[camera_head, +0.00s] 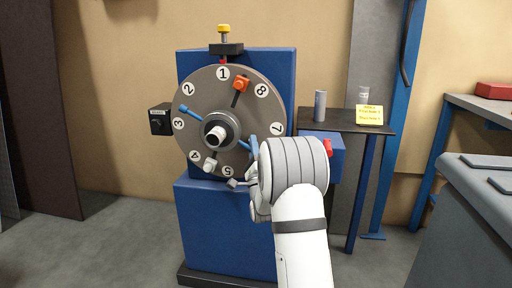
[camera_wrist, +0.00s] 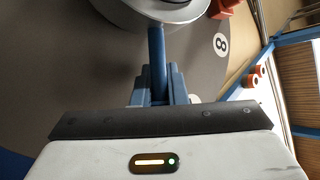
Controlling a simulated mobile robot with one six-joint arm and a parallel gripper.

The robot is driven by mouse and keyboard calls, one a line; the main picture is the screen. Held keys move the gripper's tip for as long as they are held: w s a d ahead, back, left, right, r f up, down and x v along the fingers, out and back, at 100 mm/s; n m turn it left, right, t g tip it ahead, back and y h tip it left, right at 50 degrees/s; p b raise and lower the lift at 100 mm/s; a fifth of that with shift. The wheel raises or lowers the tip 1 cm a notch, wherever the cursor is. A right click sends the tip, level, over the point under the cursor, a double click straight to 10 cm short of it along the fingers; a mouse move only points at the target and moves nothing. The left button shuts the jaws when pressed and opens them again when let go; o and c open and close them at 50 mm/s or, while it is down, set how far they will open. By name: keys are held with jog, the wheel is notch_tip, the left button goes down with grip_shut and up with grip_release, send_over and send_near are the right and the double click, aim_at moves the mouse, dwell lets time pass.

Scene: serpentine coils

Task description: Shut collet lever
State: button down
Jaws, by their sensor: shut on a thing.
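A large grey round dial (camera_head: 205,88) with numbered white discs faces me on a blue machine. At its middle is a grey hub (camera_head: 229,122) with a pale tube sticking out. A blue bar (camera_head: 242,145) runs from the hub to the lower right, and a blue-tipped one (camera_head: 190,111) to the upper left. I cannot tell which part is named the collet lever. My gripper (camera_wrist: 157,88) is shut on the blue bar (camera_wrist: 156,45), its blue fingers on both sides of it. In the head view my wrist hides most of the gripper.
An orange-tipped rod (camera_head: 240,87) and a white-tipped rod (camera_head: 210,164) also stand on the dial. A black box (camera_head: 160,119) juts out at the left. A dark shelf (camera_head: 340,126) with a grey cylinder (camera_head: 320,105) and yellow sign (camera_head: 369,115) is at right.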

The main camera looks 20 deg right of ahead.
jog(key=shift+a+r, duration=0.15)
jog(key=shift+a, duration=0.1)
jog(key=c, duration=1.8)
grip_release()
jog(key=shift+o, duration=0.4)
jog(key=shift+d, duration=0.1)
jog(key=p+v, duration=0.1)
jog(key=v, duration=0.7)
